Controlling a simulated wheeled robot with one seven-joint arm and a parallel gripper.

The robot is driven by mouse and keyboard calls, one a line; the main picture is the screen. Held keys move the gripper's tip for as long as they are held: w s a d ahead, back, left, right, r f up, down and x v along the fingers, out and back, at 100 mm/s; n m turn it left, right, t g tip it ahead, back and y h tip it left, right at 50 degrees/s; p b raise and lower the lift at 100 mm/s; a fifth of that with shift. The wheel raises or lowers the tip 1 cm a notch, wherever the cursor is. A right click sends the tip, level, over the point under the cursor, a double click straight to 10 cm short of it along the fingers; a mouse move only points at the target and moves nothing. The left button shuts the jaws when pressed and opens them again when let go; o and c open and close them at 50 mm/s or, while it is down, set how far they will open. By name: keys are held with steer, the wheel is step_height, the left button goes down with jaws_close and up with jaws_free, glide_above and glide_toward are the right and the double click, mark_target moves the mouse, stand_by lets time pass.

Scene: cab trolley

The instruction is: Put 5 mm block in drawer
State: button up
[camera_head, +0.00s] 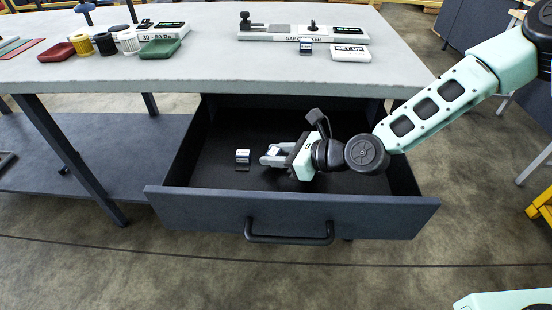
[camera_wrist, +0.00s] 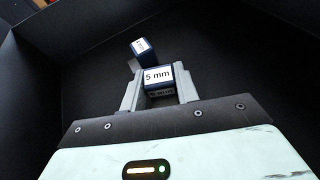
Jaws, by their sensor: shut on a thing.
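The 5 mm block (camera_wrist: 158,78), dark blue with a white labelled top, sits between the two grey fingers of my gripper (camera_wrist: 157,84) in the wrist view. My gripper (camera_head: 268,156) is shut on it, low inside the open drawer (camera_head: 292,210). In the head view the fingers mostly hide the held block. A second dark blue and white block (camera_head: 242,156) lies on the drawer floor left of my fingertips. It also shows in the wrist view (camera_wrist: 140,46), just beyond the held block; its label is too small to read.
The drawer is pulled out below the grey tabletop (camera_head: 200,78), and my arm reaches in over its right side. A gap checker (camera_head: 290,38) and another small block (camera_head: 306,47) stand on the tabletop. Drawer floor is free behind and left of the second block.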

steer(key=shift+f, duration=0.45)
steer(key=shift+f, duration=0.15)
steer(key=o, duration=1)
steer(key=shift+d+r, duration=0.25)
steer(key=p+v, duration=0.1)
steer(key=v, duration=1)
steer(key=shift+s+d+r+p, duration=0.15)
steer(key=shift+s+d+p, duration=0.05)
steer(key=shift+p, duration=0.1)
